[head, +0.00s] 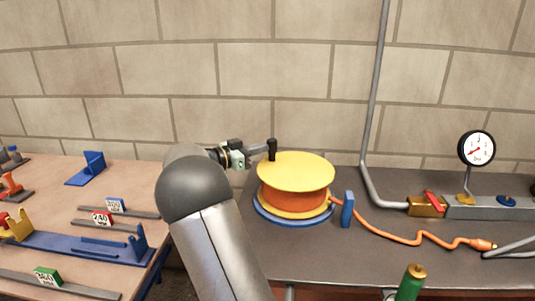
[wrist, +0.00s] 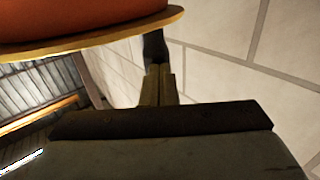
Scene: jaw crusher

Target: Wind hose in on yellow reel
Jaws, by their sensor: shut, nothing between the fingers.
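The yellow reel (head: 296,170) stands on a blue round base (head: 290,219) on the dark bench, with orange hose (head: 290,197) wound between its flanges. A black upright crank handle (head: 271,150) sits at the reel's far left edge and shows beyond the fingers in the wrist view (wrist: 155,47). The loose hose (head: 400,238) runs from the reel past a blue guide (head: 347,209) and winds right to a brass-coloured end (head: 484,244). My gripper (head: 264,150) is shut and empty, its fingertips (wrist: 158,70) close beside the handle. Whether they touch it I cannot tell.
A pressure gauge (head: 477,149), a brass block with red lever (head: 428,204) and a grey pipe (head: 372,110) stand to the right. A green cylinder (head: 411,284) is at the front. The left bench (head: 130,180) holds blue brackets and number tags. A brick wall is behind.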

